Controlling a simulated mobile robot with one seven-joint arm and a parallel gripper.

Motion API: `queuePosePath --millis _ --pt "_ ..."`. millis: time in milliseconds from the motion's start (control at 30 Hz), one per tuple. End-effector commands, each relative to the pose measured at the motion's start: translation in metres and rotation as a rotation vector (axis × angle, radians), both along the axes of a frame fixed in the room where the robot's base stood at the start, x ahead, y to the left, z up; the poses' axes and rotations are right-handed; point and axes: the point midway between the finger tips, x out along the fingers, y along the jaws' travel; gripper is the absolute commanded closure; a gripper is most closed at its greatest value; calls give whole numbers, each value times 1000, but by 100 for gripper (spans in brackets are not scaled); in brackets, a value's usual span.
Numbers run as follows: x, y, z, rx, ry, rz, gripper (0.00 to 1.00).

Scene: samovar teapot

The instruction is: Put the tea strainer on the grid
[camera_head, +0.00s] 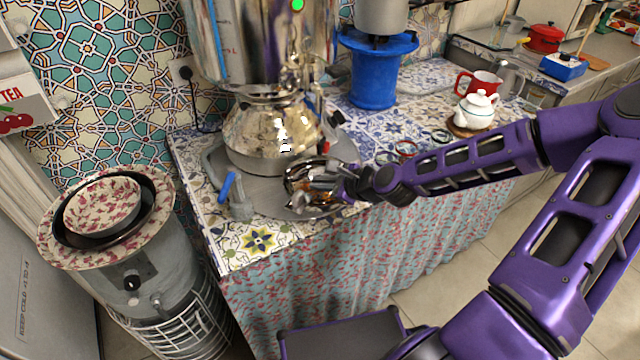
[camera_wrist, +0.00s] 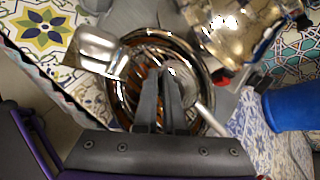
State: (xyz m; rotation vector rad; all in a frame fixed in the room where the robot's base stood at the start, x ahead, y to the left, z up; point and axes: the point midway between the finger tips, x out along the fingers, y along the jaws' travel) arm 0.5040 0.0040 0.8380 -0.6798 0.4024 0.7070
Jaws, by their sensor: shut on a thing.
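The tea strainer (camera_wrist: 181,82) is a small shiny metal piece with a round head and a thin handle, in the wrist view. My gripper (camera_wrist: 161,80) is shut on it, the fingers close together; they hide the exact grip. Below it is a round chrome-rimmed vessel (camera_wrist: 119,91) with an orange-brown inside and thin bars that look like the grid. Whether the strainer touches the bars I cannot tell. In the head view my gripper (camera_head: 347,184) is at the right side of the shiny vessel (camera_head: 300,176), and the strainer is hard to make out.
The counter's front edge is close.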

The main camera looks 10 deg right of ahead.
Motion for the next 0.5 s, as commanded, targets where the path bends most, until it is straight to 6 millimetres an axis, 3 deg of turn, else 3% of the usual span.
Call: queuePosePath --millis 133,200,333,500 --pt "0 0 -2 1 0 -1 100" --pt "0 0 -2 0 0 0 84" --pt "0 0 -2 0 0 0 62" --pt "0 0 -2 0 1 1 62"
